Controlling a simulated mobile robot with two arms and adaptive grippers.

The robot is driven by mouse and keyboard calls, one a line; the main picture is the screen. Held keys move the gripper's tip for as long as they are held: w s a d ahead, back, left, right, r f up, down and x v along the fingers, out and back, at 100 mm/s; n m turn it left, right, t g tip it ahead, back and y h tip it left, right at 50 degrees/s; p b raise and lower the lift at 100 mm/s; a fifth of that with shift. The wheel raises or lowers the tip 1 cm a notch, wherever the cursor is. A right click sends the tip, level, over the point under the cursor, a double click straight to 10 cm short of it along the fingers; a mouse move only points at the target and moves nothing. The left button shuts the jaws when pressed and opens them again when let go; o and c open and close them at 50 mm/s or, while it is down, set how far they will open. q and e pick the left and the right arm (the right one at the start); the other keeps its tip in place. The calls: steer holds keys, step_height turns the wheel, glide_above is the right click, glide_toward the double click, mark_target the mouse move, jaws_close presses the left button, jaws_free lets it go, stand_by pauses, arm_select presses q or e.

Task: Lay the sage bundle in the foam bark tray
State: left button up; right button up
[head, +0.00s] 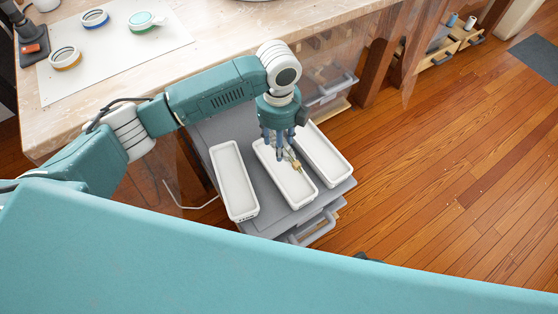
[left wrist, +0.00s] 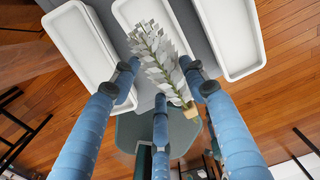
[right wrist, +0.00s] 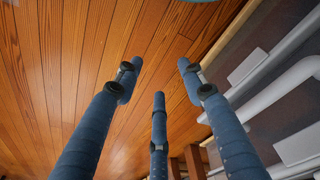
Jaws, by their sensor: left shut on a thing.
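The sage bundle (left wrist: 160,58) is a pale grey-green leafy sprig with a tan wrapped end. My left gripper (left wrist: 160,82) is shut on it. In the head view the gripper (head: 279,146) points down over the middle white tray (head: 300,199), with the bundle (head: 294,161) over that tray's inside. I cannot tell whether the bundle touches the tray floor. Three long white trays stand side by side, the others at left (head: 234,182) and right (head: 332,158). No readable label shows which is the foam bark tray. My right gripper (right wrist: 159,76) is open and empty over the wooden floor.
The trays stand on a grey cart top (head: 268,218) with drawers below. A wooden workbench (head: 120,95) behind it holds a white sheet with several tape-like rings (head: 66,58). Open wooden floor (head: 440,200) lies to the right.

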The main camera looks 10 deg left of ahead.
arm_select(q)
step_height(320, 180, down, 9)
steer(key=shift+r+b, duration=0.1)
steer(key=shift+b, duration=0.7)
arm_select(e)
step_height(320, 180, up, 7)
steer(key=w, duration=0.2)
steer(key=shift+w+f, duration=0.15)
steer(key=shift+f, duration=0.05)
steer(key=shift+a, duration=0.1)
arm_select(q)
steer(key=shift+f, duration=0.6)
steer(key=o, duration=1)
